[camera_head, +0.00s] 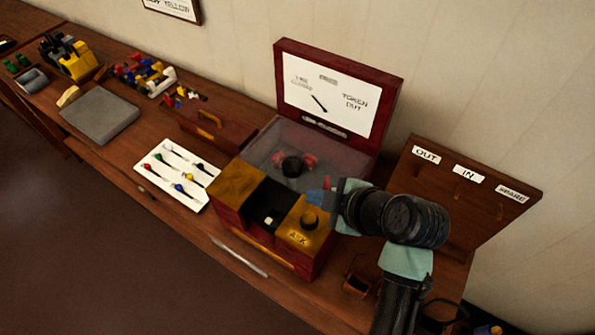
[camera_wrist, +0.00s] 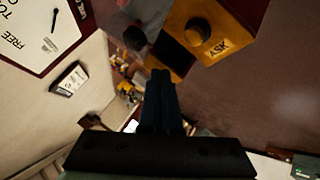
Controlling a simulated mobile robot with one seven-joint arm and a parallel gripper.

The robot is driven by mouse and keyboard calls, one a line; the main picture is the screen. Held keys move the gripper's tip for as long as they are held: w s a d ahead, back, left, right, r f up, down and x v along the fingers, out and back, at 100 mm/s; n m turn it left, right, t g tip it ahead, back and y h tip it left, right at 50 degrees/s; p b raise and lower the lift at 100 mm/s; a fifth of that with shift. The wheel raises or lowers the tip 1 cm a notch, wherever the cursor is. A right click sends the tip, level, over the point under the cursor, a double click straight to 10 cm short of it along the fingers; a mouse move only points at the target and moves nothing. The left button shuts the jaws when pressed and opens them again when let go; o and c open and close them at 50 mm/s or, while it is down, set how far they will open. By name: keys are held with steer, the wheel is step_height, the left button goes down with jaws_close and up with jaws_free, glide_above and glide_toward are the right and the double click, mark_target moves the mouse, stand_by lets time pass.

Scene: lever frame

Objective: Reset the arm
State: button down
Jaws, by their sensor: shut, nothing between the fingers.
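My arm comes in from the lower right in the head view. My gripper (camera_head: 326,196) is above the right side of a dark red and brass box (camera_head: 240,190), by its ASK button (camera_head: 309,220). In the wrist view, my gripper (camera_wrist: 162,76) has its dark fingers together with nothing between them. The ASK button (camera_wrist: 198,31) shows beyond the fingertips, apart from them. My wrist hides part of the box's right side in the head view.
A dial panel (camera_head: 325,92) reading TOKEN OUT stands behind the box. A board (camera_head: 470,190) labelled OUT, IN and SPARE leans at the right. A white tray (camera_head: 154,186) of coloured levers or pins lies left. A grey slab (camera_head: 99,114) and toy-like models (camera_head: 145,76) are farther left.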

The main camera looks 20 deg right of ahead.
steer(key=w+a+r+m+t+h+b, duration=0.1)
steer(key=w+a+r+m+t, duration=0.15)
steer(key=r, duration=0.45)
steer(key=w+a+r+m+t+h+b, duration=0.1)
steer(key=w+r+t+b, duration=0.2)
steer(key=r, duration=0.5)
steer(key=w+a+r+m+t+h, duration=0.1)
steer(key=w+r+m+t, duration=0.2)
steer(key=r, duration=0.4)
steer(key=s+a+r+m+t+b, duration=0.1)
steer(key=s+a+r+m+t, duration=0.1)
steer(key=r, duration=0.6)
steer(key=s+a+r+m+t+b, duration=0.1)
steer(key=s+a+r+t, duration=0.3)
steer(key=r, duration=0.4)
steer(key=s+a+r+m+t+b, duration=0.1)
steer(key=s+a+r+m+t, duration=0.2)
steer(key=s+r, duration=0.3)
step_height(320, 180, up, 3)
steer(key=shift+s+a+r+t, duration=0.1)
steer(key=shift+s+a+t, duration=0.3)
steer(key=shift+a+t, duration=0.25)
steer(key=shift+m, duration=0.25)
